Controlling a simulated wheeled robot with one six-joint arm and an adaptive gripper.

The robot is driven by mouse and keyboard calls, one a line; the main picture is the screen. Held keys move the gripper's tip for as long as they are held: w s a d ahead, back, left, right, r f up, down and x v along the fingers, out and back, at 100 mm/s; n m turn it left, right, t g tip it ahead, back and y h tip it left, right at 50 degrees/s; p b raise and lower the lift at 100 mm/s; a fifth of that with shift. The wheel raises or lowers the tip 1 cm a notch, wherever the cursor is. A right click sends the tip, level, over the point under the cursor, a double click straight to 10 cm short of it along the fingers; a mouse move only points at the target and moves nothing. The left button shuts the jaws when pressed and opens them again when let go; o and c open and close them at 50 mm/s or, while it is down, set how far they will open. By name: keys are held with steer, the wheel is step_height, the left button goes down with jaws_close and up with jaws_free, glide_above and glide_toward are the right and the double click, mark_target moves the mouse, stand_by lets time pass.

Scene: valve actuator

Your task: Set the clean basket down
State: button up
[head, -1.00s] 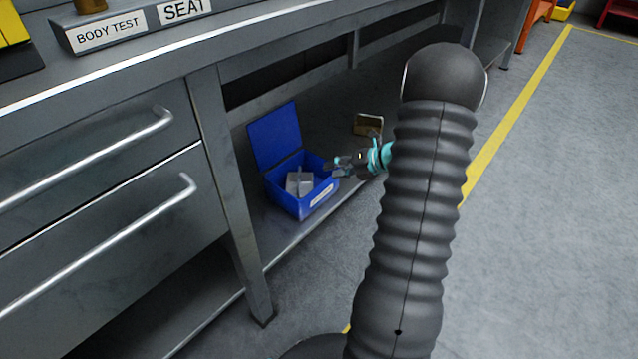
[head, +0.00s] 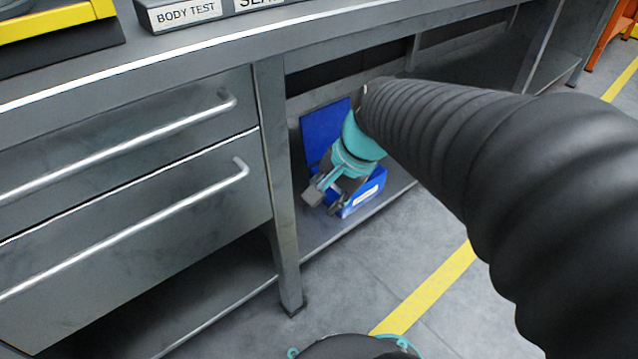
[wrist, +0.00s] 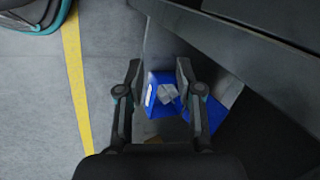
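An open blue box (head: 374,190) with a raised blue lid (head: 322,135) stands on the low shelf under the bench. The wrist view also shows the box (wrist: 156,109), with grey pieces (wrist: 167,93) inside. I cannot make out a separate basket. My gripper (head: 325,203) is over the box in the head view and hides much of its inside. In the wrist view my gripper (wrist: 159,72) has its fingers wide apart, with nothing held between them. The box shows beyond and between the fingers.
The bench leg (head: 281,185) and drawers with bar handles (head: 130,215) are left of the box. The bench top (head: 215,40) overhangs the shelf. Grey floor with a yellow line (head: 430,290) is open at the front right.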

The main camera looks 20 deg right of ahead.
steer(key=s+r+n+t+h, duration=0.2)
steer(key=s+n, duration=0.6)
steer(key=n, duration=0.2)
steer(key=shift+a+r+n+h, duration=0.2)
steer(key=shift+a+n+h, duration=0.2)
